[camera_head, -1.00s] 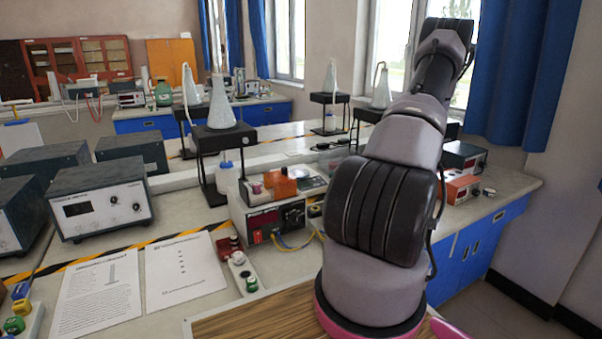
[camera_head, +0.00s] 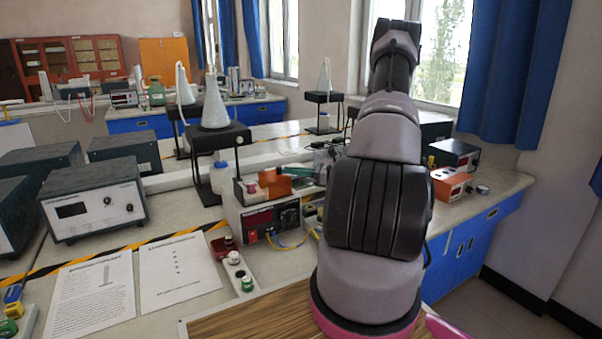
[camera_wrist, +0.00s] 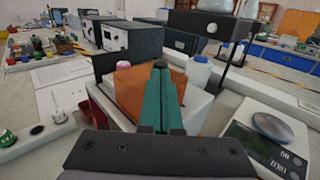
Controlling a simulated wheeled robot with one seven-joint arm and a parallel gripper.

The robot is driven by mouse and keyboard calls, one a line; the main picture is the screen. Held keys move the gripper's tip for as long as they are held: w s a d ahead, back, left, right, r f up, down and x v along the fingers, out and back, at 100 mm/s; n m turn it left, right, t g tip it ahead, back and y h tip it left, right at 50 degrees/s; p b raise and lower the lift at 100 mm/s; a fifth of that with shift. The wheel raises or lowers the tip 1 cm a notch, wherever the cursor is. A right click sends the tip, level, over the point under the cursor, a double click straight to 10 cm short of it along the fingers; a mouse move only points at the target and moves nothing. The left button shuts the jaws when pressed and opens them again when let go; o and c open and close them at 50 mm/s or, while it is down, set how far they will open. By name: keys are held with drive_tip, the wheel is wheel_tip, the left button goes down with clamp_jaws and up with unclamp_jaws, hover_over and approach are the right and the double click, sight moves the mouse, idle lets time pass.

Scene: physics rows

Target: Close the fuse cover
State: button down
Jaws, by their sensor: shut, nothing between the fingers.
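The fuse cover appears to be the orange piece (camera_head: 276,184) on top of a white-and-red box with a dark front panel (camera_head: 272,222). In the wrist view an orange panel (camera_wrist: 130,92) stands tilted behind my fingers and shows on both sides of them. My gripper (camera_wrist: 159,68) has its two teal fingers together, with nothing between them. The fingertips overlap the orange panel in the wrist view; I cannot tell whether they touch it. The cover's hinge and what lies under it are hidden.
A balance with a round pan (camera_wrist: 272,126) stands right of my fingers. A white bottle (camera_wrist: 197,70) and a black stand (camera_head: 218,138) with a conical flask are close behind the box. A grey power unit (camera_head: 93,205) and paper sheets (camera_head: 178,275) lie to the left.

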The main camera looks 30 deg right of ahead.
sight(267, 181)
drive_tip(key=shift+a, duration=0.1)
drive_tip(key=a, duration=0.8)
drive_tip(key=shift+s+a, duration=0.15)
drive_tip(key=shift+a, duration=0.2)
